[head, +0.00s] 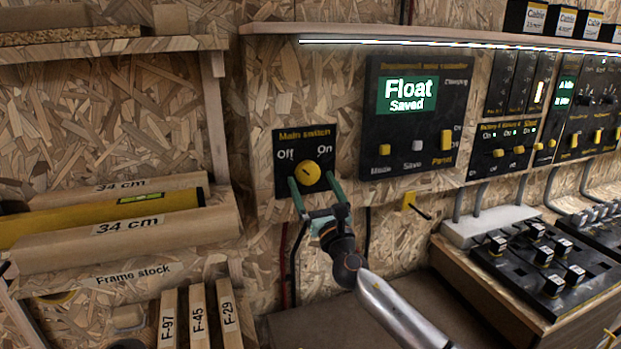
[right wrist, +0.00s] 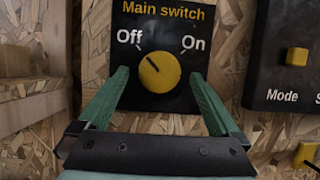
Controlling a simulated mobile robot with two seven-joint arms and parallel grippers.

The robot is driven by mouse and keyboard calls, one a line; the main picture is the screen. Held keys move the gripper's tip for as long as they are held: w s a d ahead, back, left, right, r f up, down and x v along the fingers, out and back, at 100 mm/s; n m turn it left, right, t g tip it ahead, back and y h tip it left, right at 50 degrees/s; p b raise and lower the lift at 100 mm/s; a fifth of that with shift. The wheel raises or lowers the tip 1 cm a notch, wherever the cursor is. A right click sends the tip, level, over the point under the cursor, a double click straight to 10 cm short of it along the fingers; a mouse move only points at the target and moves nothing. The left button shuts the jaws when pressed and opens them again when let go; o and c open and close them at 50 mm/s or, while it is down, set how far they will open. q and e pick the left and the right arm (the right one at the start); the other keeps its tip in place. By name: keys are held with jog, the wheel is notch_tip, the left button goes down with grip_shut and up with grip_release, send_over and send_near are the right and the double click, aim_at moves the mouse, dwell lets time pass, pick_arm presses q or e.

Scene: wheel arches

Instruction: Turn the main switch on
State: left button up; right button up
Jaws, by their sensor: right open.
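The main switch is a round yellow knob (head: 306,174) on a black plate (head: 288,145) on the chipboard wall, labelled Off at left and On at right. In the right wrist view the knob (right wrist: 160,73) has its dark pointer mark aimed up and left, towards Off. My right gripper (head: 313,184) is open, with one green finger on each side of the knob's lower part. In the right wrist view both fingers (right wrist: 158,78) show a gap to the knob. Whether the fingertips reach the plate, I cannot tell. My left gripper is out of view.
Right of the switch is a black panel (head: 422,150) reading "Float Saved", with Mode, Save and Panel controls. A yellow hook (head: 411,202) is below it. A shelf of long stock (head: 140,230) stands at left, and a black box of knobs (head: 545,260) at lower right.

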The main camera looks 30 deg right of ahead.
jog(key=shift+x, duration=0.95)
jog(key=c, duration=1.4)
